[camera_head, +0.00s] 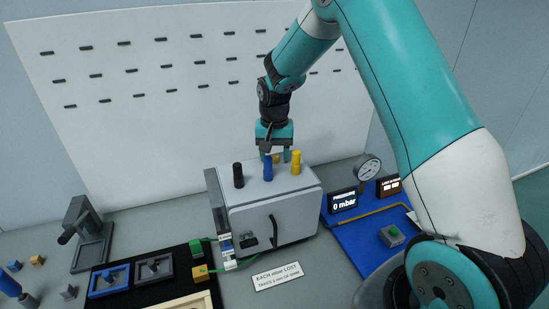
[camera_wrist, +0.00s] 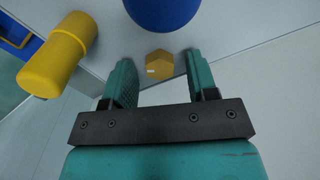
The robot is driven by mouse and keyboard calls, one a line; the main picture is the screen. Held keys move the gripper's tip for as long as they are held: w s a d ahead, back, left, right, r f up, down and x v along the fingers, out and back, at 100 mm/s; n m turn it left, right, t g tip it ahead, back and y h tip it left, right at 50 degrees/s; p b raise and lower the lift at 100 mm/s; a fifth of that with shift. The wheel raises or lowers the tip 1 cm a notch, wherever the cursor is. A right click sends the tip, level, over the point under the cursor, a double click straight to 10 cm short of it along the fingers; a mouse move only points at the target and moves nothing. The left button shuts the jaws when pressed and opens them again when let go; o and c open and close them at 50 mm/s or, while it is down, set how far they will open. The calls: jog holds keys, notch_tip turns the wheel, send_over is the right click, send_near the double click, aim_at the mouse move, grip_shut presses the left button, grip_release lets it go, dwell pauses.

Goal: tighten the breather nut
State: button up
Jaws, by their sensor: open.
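The breather nut appears to be the small brass hex piece (camera_wrist: 158,65) on top of the grey box (camera_head: 270,217). In the wrist view it lies between the tips of my gripper (camera_wrist: 158,75), with a gap on both sides. In the head view my gripper (camera_head: 275,156) points down over the back of the box top, its teal fingers open. The blue post there mostly hides the nut. I cannot tell how high the fingers are around it.
Black (camera_head: 238,175), blue (camera_head: 268,168) and yellow (camera_head: 296,162) posts stand on the box top, close to my fingers. A gauge (camera_head: 368,168) and a display reading 0 mbar (camera_head: 343,201) stand right. A white pegboard (camera_head: 150,110) rises behind.

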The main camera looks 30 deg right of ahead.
jog(key=c, duration=0.9)
jog(key=shift+c, duration=0.2)
jog(key=shift+m+p, duration=0.3)
jog(key=shift+m, duration=1.4)
jog(key=shift+c, duration=0.2)
jog(key=shift+m, duration=1.8)
jog(key=shift+m+p, duration=0.5)
jog(key=shift+m, duration=1.2)
